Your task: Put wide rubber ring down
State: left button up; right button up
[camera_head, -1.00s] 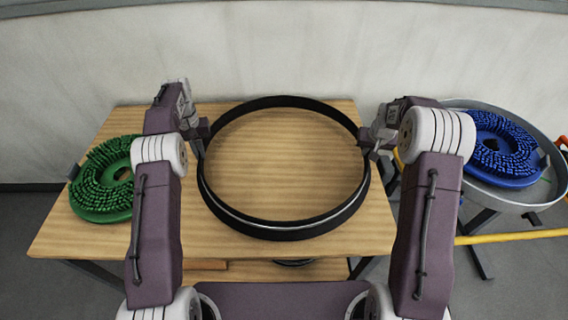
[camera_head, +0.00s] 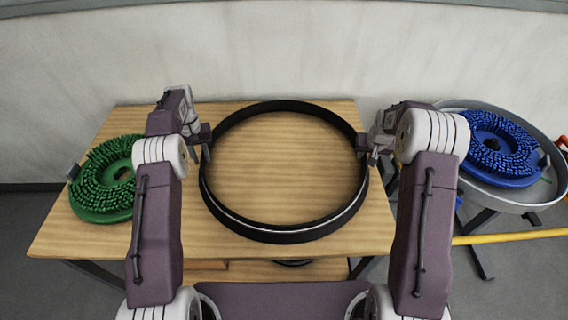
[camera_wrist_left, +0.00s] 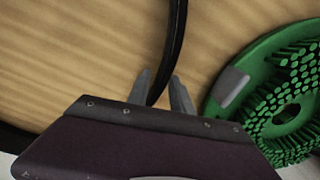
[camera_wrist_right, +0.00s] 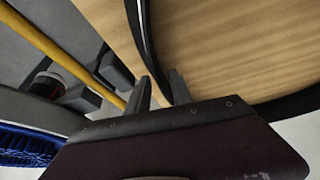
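The wide rubber ring (camera_head: 290,233), a black band with a light stripe, rests flat on the wooden table (camera_head: 130,228). My left gripper (camera_head: 207,152) is at its left side. In the left wrist view, the fingers (camera_wrist_left: 162,80) stand apart on either side of the ring's wall (camera_wrist_left: 176,30), with a small gap. My right gripper (camera_head: 371,154) is at the ring's right side. In the right wrist view, its fingers (camera_wrist_right: 160,80) also straddle the wall (camera_wrist_right: 143,30) and look open. Finger contact with the ring is hard to make out.
A green brush disc (camera_head: 100,205) lies at the table's left end, close to my left gripper. A blue brush disc (camera_head: 503,150) sits in a grey round tray (camera_head: 520,208) at the right. A yellow bar (camera_head: 510,236) runs below it. The wall is behind the table.

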pick_arm(q)
notch_tip(320, 180, up, 7)
jog(key=shift+r, duration=0.2)
pick_arm(e)
jog(key=v, duration=1.2)
